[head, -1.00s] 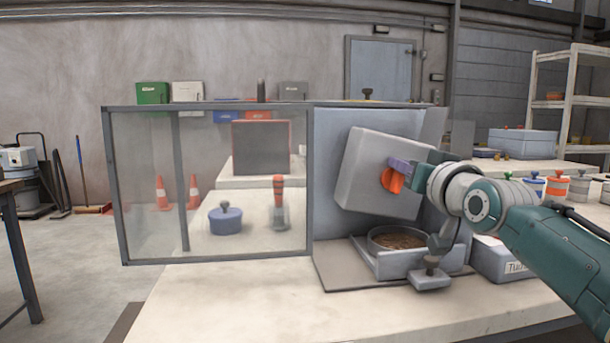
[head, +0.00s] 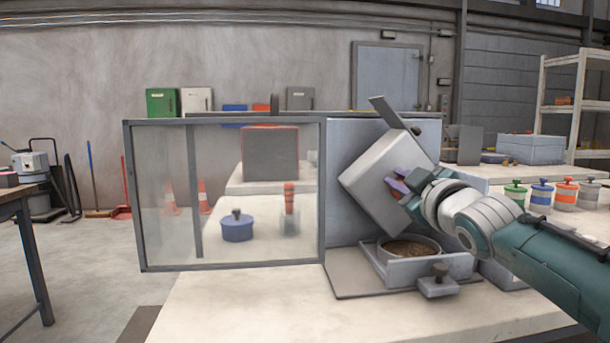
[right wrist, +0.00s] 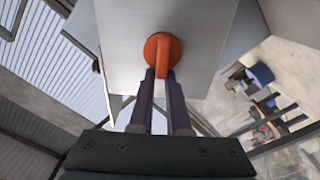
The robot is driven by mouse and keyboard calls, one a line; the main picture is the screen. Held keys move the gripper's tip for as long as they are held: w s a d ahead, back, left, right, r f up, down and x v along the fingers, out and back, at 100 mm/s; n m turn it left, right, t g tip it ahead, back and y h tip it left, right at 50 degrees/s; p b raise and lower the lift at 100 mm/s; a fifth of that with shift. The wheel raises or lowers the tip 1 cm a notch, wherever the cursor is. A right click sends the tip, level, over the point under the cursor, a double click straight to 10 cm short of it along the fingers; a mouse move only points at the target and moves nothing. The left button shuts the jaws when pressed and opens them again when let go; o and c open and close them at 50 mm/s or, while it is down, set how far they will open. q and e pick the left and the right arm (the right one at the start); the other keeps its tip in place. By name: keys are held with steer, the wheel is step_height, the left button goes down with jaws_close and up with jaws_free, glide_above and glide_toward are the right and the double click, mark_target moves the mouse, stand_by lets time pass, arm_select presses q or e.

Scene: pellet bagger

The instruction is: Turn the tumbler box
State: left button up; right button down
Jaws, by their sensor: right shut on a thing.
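The tumbler box (head: 378,178) is a pale grey box, tilted well off level above a round pan of brown pellets (head: 408,248). An orange knob (right wrist: 163,50) is on its face, seen clearly in the right wrist view. My right gripper (head: 400,185) reaches in from the right. Its purple fingers, also in the right wrist view (right wrist: 164,85), are shut on the orange knob. In the head view the fingers and hand mostly hide the knob. A grey flap or plate (head: 400,128) sticks up beyond the box's upper edge. My left gripper is not in view.
A clear framed panel (head: 225,195) stands left of the box, with a blue lidded pot (head: 237,227) seen through it. A tray with a small clamp knob (head: 438,280) sits below the box. Several coloured-lid canisters (head: 541,195) stand at right. The bench front is clear.

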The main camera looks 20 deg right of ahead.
steer(key=f+n, duration=0.1)
steer(key=n, duration=0.1)
steer(key=f+n+b, duration=0.1)
steer(key=n, duration=0.2)
steer(key=shift+d+f+g, duration=0.1)
steer(key=shift+d+g, duration=0.1)
steer(key=shift+g, duration=0.2)
steer(key=shift+f+n+b, duration=0.15)
steer(key=shift+n+b, duration=0.2)
steer(key=shift+n, duration=1.65)
steer(key=c, duration=1.1)
jaws_free()
steer(key=o, duration=0.5)
steer(key=shift+s+d, duration=0.2)
steer(key=shift+d, duration=0.05)
steer(key=shift+o, duration=1.2)
steer(key=shift+w+a, duration=0.1)
steer(key=shift+a, duration=0.15)
steer(key=shift+r, duration=0.2)
